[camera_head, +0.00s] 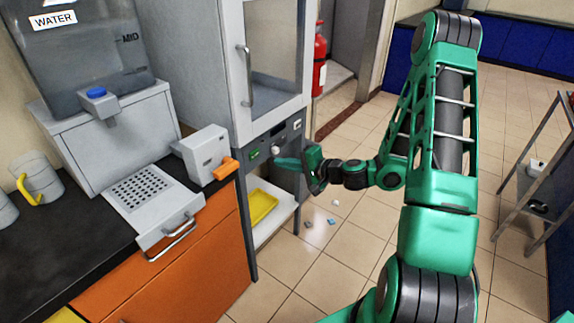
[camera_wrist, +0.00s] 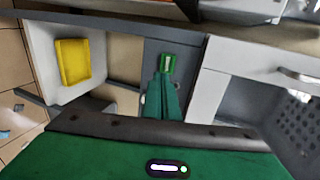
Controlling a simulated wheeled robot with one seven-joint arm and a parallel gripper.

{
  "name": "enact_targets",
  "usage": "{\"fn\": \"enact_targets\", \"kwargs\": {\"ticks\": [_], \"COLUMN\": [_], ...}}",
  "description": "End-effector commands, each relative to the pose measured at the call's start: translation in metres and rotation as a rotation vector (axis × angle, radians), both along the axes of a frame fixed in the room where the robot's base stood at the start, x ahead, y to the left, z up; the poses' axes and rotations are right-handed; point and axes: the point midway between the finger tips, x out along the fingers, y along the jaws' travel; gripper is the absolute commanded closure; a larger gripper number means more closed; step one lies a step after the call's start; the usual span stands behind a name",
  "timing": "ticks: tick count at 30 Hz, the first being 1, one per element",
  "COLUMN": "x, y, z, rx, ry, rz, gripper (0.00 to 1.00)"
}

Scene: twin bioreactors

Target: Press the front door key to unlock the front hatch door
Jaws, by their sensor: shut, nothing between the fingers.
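The hatch door (camera_head: 276,87), a glazed panel in a pale frame with a vertical handle (camera_head: 246,75), looks closed. Below it is a dark grey control panel (camera_head: 264,143) with a green key (camera_head: 254,155) at its left end, a pale round knob and a pale key (camera_head: 297,125) at the right. I cannot read which one is the front door key. My gripper (camera_head: 277,161) is shut and empty, its green fingers pointing at the panel. In the wrist view the fingertips (camera_wrist: 165,80) are right at the green key (camera_wrist: 167,62); I cannot tell whether they touch it.
A yellow tray (camera_head: 263,206) sits on a white shelf under the panel. A grey box with an orange lever (camera_head: 226,168) and a water dispenser (camera_head: 95,110) stand on the counter to the left. Small bits lie on the tiled floor (camera_head: 350,240), which is otherwise open.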

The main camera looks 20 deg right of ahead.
Motion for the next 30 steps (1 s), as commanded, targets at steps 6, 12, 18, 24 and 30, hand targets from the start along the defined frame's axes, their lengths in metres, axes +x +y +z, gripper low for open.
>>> {"fn": "enact_targets", "kwargs": {"ticks": [6,12,18,24,30], "x": [0.035,0.061,0.075,0.078,0.078], "y": [0.021,0.036,0.043,0.044,0.044], "z": [-0.013,-0.015,-0.015,-0.015,-0.015], "rx": [-0.001,-0.003,-0.001,0.001,0.001], "ry": [-0.002,-0.003,-0.001,0.000,0.000], "rz": [0.004,0.002,0.002,0.000,0.000], "gripper": [1.00,1.00,1.00,1.00,1.00]}}
